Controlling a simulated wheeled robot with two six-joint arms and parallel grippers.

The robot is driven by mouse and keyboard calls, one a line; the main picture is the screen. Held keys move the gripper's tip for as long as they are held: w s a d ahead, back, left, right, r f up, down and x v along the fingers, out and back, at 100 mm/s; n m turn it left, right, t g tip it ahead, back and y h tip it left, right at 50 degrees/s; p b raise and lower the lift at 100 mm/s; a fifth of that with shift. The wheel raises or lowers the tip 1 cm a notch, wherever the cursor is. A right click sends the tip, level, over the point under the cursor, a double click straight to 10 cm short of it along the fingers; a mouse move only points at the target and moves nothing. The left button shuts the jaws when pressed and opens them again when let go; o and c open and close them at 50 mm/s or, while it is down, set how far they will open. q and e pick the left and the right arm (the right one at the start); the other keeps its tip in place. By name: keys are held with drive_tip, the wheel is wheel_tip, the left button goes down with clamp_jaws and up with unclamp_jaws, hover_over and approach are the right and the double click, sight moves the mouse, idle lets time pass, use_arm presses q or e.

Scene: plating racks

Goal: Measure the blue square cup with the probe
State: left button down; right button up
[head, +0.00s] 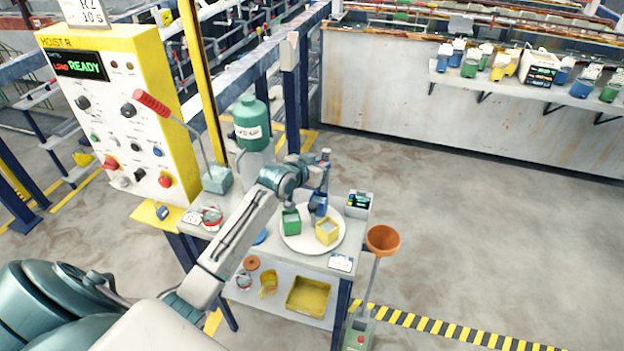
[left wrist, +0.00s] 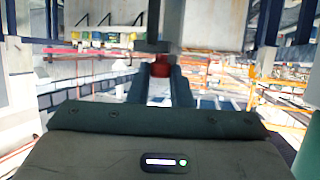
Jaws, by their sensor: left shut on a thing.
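The blue square cup (head: 318,207) stands on a round white plate (head: 297,244) on a small cart, behind a green cup (head: 291,221) and a yellow cup (head: 327,231). My left gripper (head: 321,181) is directly above the blue cup and partly covers the view of it. It is shut on a slim upright thing, likely the probe, whose grey top (head: 325,155) shows above the gripper. In the left wrist view, a red part (left wrist: 160,70) shows between the fingers (left wrist: 161,88). I cannot tell whether the probe's lower end is inside the cup. My right gripper is out of view.
A small meter with a lit display (head: 359,201) stands at the cart's right edge. A green bottle (head: 251,124) stands behind. An orange funnel (head: 382,240) on a stand is right of the cart. A yellow hoist panel (head: 110,120) stands left. Open floor lies right.

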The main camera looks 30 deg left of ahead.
use_arm(q)
drive_tip(key=shift+r, duration=0.25)
drive_tip(key=c, duration=1.3)
unclamp_jaws()
drive_tip(key=shift+s, duration=0.2)
drive_tip(key=b+v, duration=0.3)
drive_tip(key=v, duration=0.7)
drive_tip(key=shift+s+b, duration=0.2)
drive_tip(key=shift+b, duration=0.1)
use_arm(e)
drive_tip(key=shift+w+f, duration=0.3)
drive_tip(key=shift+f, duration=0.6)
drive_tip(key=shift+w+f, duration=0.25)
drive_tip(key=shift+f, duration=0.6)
use_arm(q)
drive_tip(key=shift+r, duration=0.1)
